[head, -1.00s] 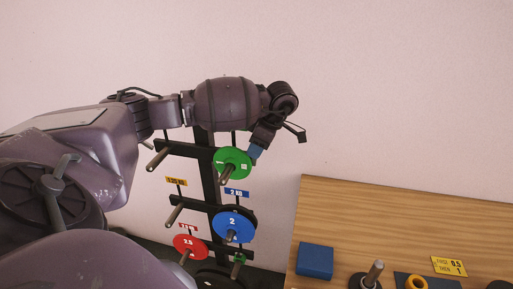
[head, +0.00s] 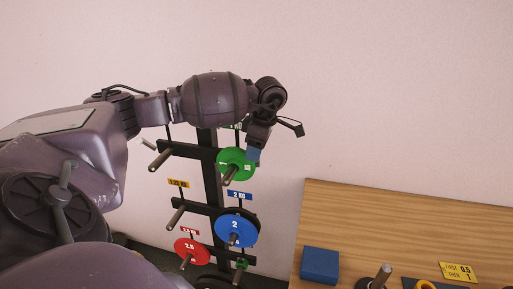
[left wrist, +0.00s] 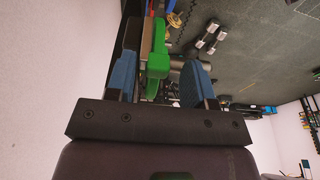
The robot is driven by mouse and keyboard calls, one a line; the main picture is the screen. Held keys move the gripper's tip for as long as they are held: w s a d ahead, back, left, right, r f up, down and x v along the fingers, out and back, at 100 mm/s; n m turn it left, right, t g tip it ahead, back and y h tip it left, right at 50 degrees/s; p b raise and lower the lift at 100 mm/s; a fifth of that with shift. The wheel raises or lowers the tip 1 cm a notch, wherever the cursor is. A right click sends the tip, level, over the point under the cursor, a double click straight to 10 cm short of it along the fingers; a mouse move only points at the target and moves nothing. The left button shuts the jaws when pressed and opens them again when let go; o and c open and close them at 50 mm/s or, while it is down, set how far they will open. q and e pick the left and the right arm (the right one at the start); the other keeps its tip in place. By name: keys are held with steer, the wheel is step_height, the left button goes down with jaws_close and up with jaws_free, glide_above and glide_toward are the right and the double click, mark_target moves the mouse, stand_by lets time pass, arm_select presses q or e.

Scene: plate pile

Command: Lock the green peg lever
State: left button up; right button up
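My left gripper (head: 253,153) points down at the right edge of the green plate (head: 231,159) on the rack's upper right peg. In the left wrist view its two blue fingertips (left wrist: 160,82) are apart. A green part (left wrist: 158,58) with a rounded, lever-like shape lies between them, nearer the left finger, with no clear contact. I cannot tell whether it is the lever or the plate. A small green piece (head: 241,264) shows on the lower right peg in the head view. My right gripper is out of view.
The black rack (head: 210,180) also holds a blue plate (head: 235,231) and a red plate (head: 189,251). A wooden table (head: 400,225) at the right bears a blue block (head: 320,264), a metal post (head: 381,276) and a yellow card (head: 458,272). The wall behind is bare.

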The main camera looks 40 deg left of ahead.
arm_select(q)
steer(key=shift+w+r, duration=0.1)
steer(key=shift+w, duration=0.05)
steer(key=shift+r, duration=0.15)
steer(key=b+v, duration=0.1)
steer(key=v, duration=0.9)
steer(key=shift+r, duration=0.2)
steer(key=shift+d, duration=0.15)
